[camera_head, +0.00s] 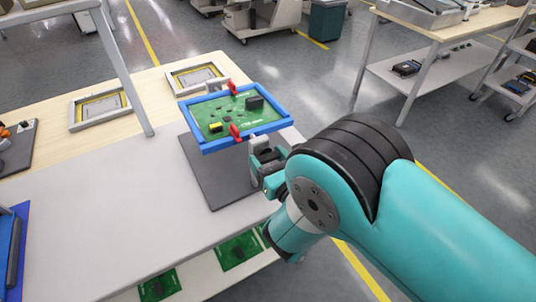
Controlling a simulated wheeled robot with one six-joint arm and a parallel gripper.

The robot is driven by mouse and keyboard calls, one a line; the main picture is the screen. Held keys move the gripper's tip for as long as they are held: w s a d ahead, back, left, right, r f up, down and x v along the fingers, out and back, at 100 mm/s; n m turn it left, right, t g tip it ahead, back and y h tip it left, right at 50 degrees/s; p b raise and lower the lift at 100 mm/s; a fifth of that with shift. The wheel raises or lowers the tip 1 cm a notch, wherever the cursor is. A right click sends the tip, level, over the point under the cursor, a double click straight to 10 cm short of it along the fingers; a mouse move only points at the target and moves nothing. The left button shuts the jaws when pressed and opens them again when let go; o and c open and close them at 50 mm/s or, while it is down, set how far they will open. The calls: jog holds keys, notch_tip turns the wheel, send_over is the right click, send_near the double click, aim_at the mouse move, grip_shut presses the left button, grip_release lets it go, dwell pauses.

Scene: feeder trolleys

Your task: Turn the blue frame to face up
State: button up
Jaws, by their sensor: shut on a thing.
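The blue frame (207,149) is a rectangular border around a green circuit board (235,113). Red clips (235,132) sit on two opposite sides of it, and black and yellow parts stand on the board's visible upper face. My gripper (257,146) is shut on the frame's near right edge. The frame appears held above a dark grey mat (213,178) on the table, roughly level with a slight tilt. The frame's underside is hidden, and my arm hides part of the table's right edge.
Two grey frames with yellow inner edges (101,106) lie on the wooden table part behind. A metal post (128,80) rises at the back left. A blue object (12,250) is at the left edge. The grey tabletop (110,220) at front left is clear.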

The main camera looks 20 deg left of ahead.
jog(key=shift+f+n, duration=0.1)
jog(key=shift+n, duration=0.4)
jog(key=o, duration=1.3)
